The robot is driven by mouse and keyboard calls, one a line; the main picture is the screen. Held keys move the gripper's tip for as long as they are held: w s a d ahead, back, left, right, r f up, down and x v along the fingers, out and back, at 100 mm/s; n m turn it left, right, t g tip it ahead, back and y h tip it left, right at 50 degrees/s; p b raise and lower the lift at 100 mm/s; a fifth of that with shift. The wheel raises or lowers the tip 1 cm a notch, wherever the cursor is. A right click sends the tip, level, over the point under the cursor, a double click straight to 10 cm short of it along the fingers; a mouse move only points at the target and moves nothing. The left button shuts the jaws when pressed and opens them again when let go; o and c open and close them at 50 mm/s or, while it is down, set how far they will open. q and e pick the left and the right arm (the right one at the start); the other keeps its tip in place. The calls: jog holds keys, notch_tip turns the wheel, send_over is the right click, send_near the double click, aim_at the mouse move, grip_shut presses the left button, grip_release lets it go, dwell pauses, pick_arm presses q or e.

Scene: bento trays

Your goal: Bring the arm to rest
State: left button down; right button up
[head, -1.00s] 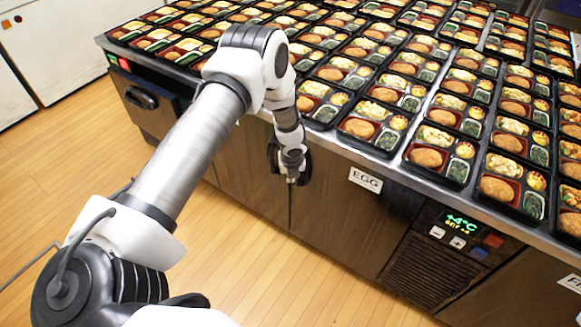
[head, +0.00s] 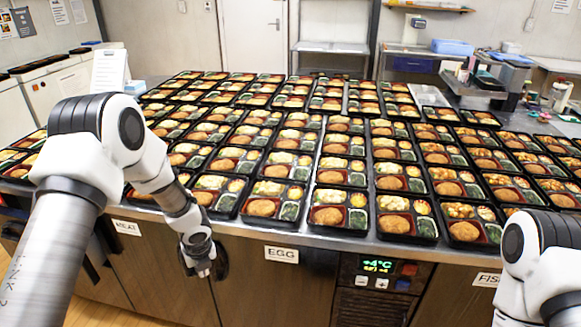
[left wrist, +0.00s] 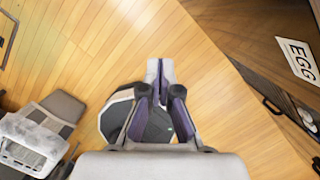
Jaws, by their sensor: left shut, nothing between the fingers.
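My left gripper (head: 203,271) hangs in front of the counter's wooden front, just left of the EGG label, pointing down. In the left wrist view its fingers (left wrist: 160,72) are together with nothing between them, above the wooden floor. My right arm (head: 540,265) shows at the lower right of the head view, but its gripper is outside the picture.
The steel counter (head: 235,226) is packed with rows of bento trays (head: 266,207). Its front carries the EGG label (head: 281,254) and a temperature panel (head: 379,266). A dark handle (left wrist: 272,106) sticks out near the gripper. Floor (left wrist: 100,45) below is open.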

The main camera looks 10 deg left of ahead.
pick_arm(q)
jog(key=s+d+f+g, duration=0.3)
jog(key=s+f, duration=0.6)
jog(key=s, duration=0.1)
jog(key=s+d+f+n+h, duration=0.1)
jog(key=s+d+n, duration=0.2)
jog(key=s+n, duration=0.7)
jog(key=s+d+f+n+t, duration=0.1)
jog(key=s+d+n, duration=0.3)
jog(key=s+n, duration=0.6)
jog(key=n, duration=0.7)
jog(key=shift+n+h, duration=0.4)
jog(key=shift+a, duration=0.1)
